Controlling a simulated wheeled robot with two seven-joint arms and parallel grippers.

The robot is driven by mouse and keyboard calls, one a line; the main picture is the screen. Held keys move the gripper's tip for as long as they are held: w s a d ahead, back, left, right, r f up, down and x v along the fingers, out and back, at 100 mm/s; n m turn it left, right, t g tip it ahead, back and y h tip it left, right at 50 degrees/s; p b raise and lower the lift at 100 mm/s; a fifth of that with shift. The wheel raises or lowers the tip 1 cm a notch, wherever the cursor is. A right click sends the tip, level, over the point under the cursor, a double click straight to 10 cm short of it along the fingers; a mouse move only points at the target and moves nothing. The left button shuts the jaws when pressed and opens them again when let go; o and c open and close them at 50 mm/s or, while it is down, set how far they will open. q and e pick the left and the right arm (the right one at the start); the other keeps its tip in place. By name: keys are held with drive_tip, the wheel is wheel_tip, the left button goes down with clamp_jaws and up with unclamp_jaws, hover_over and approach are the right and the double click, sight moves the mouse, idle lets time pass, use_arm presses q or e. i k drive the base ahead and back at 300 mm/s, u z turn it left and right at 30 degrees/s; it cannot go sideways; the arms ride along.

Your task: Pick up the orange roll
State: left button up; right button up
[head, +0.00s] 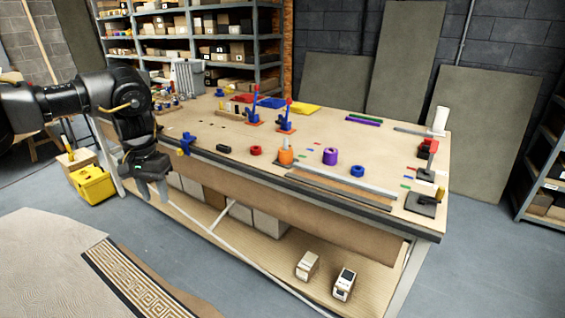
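The orange roll (286,157) stands upright near the front edge of the workbench (220,140), around the middle of its length. My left gripper (156,192) hangs down in front of the bench's left end, well to the left of the orange roll and apart from it. Nothing shows in its fingers. The fingers are small and dark, so I cannot tell how far apart they are. My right gripper is out of view.
A purple roll (330,157), a red roll (256,150) and a blue roll (357,171) stand near the orange one. A long metal strip (350,182) lies along the front edge. A blue clamp (184,145) sits at the edge near my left gripper.

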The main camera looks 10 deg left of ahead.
sight(285, 157)
drive_tip(key=u, duration=1.85)
drive_tip(key=i, duration=4.3)
drive_tip(key=z, duration=2.05)
drive_tip(key=i, duration=0.75)
drive_tip(key=z, duration=1.8)
